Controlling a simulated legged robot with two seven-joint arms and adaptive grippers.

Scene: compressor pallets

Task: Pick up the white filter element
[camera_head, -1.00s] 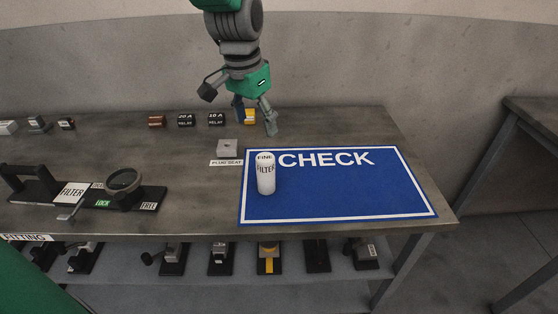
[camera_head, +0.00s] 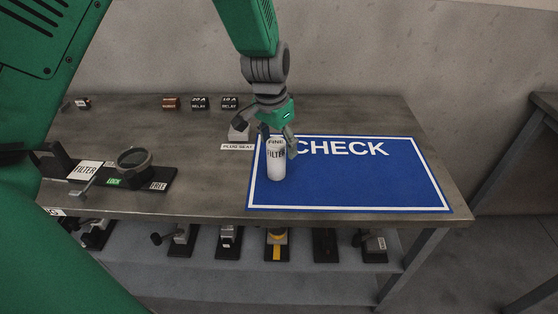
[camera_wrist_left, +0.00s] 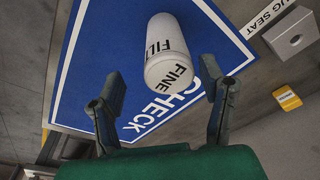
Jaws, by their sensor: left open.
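The white filter element (camera_head: 276,160) is a white cylinder marked FINE FILTER. It stands upright on the left part of the blue CHECK mat (camera_head: 400,180). My left gripper (camera_head: 278,147) is just behind and above it, with its fingers at either side of its top in the head view. In the left wrist view the filter (camera_wrist_left: 168,52) lies ahead between the two open fingers (camera_wrist_left: 165,105), with a gap on each side. My right gripper is not in view.
A grey plug seat block (camera_head: 239,132) stands left of the mat. A black filter fixture with a round ring (camera_head: 134,160) is further left. Small relay blocks (camera_head: 200,104) line the back. A lower shelf (camera_head: 340,283) holds several parts.

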